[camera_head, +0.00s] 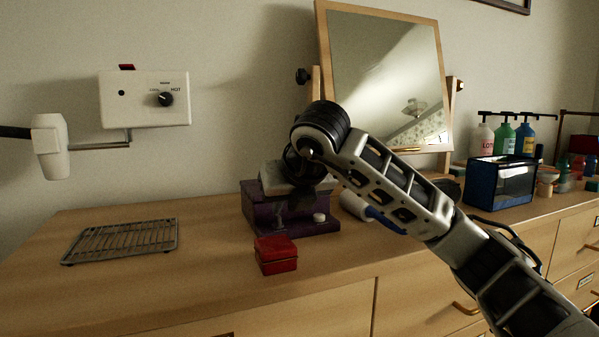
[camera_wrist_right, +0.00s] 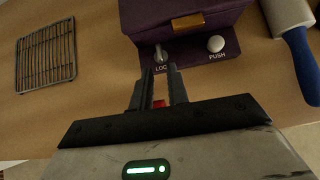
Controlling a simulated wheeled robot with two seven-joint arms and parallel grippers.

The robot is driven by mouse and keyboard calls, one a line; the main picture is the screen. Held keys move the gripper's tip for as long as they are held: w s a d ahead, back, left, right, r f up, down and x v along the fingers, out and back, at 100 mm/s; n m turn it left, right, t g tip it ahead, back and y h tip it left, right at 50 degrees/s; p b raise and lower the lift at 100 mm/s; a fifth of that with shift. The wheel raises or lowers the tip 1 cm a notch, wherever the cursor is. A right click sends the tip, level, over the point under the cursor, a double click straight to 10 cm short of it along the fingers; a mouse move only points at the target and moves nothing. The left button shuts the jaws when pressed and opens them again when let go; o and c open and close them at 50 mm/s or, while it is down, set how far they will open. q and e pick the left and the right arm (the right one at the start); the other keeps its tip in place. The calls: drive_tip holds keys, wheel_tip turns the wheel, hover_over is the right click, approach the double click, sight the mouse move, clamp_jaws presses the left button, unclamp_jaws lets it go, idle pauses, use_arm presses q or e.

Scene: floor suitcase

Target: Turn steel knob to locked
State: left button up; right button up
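A purple box (camera_wrist_right: 165,14) with a brass-coloured clasp stands on the wooden dresser; it also shows in the head view (camera_head: 256,212). On its front ledge in the right wrist view is a small steel knob (camera_wrist_right: 160,53), with a partly hidden label starting "LOC" just below it. A round pale button (camera_wrist_right: 215,43) marked "PUSH" sits to its right. My right gripper (camera_wrist_right: 160,69) is open, its fingertips just in front of the knob with a gap between them. In the head view my right wrist covers part of the box. My left gripper is out of view.
A small red box (camera_head: 276,255) lies in front of the purple box. A wire rack (camera_head: 122,241) lies to the left. A blue-handled roller (camera_wrist_right: 300,50) lies right of the box. A mirror (camera_head: 385,80) stands behind. The dresser's left front is clear.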

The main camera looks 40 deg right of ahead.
use_arm(q)
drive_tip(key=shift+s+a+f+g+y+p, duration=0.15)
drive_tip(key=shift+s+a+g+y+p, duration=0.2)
drive_tip(key=shift+p, duration=0.6)
use_arm(e)
drive_tip(key=v, duration=1.1)
drive_tip(key=shift+r, duration=0.1)
